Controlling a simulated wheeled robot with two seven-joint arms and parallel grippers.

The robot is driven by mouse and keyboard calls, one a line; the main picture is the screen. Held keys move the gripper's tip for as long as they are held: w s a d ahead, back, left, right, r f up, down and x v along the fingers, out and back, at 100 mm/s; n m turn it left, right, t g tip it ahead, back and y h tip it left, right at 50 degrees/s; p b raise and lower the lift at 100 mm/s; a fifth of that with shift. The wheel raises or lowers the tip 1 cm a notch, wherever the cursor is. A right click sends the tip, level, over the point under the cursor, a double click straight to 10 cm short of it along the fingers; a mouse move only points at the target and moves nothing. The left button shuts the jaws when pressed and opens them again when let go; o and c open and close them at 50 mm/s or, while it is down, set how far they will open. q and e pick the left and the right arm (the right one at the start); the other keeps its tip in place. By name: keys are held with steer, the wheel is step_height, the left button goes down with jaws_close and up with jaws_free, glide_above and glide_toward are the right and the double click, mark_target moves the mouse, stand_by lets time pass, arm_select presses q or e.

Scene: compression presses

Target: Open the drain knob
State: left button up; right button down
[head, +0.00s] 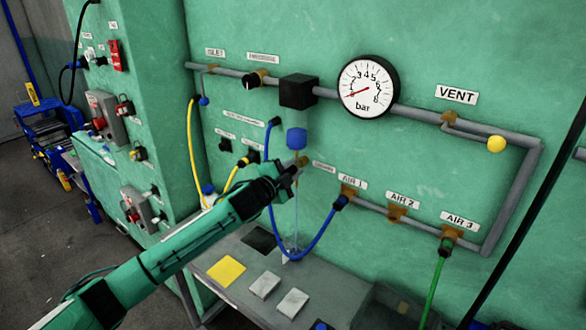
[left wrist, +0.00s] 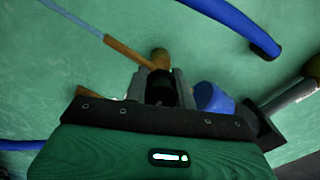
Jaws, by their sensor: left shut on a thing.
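My left gripper (head: 291,168) reaches the green wall panel just below the blue cylinder (head: 297,138). Its fingers, also in the left wrist view (left wrist: 161,86), are shut on a small dark knob (left wrist: 160,92), which I take as the drain knob. The fingers hide most of the knob. A brass fitting (left wrist: 160,59) with an orange-brown pipe piece (left wrist: 128,51) sits directly beyond the knob; the fitting (head: 301,161) shows at the fingertips in the head view. I cannot tell how far the knob is turned. My right gripper is not in view.
A pressure gauge (head: 368,87) and grey pipes are above and right. A blue hose (head: 318,243) loops below my gripper; a yellow hose (head: 192,150) hangs left. A grey bench (head: 245,288) with a yellow pad (head: 227,271) is below. The blue cylinder (left wrist: 213,98) is close beside my fingers.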

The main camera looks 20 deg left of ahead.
arm_select(q)
steer(key=shift+m, duration=0.7)
steer(key=shift+f, duration=0.1)
steer(key=o, duration=1)
steer(key=shift+s, duration=0.1)
steer(key=shift+s+a, duration=0.1)
steer(key=shift+s, duration=0.15)
steer(key=b+v, duration=0.4)
steer(key=v, duration=0.9)
steer(key=shift+b, duration=0.35)
steer(key=shift+s, duration=0.1)
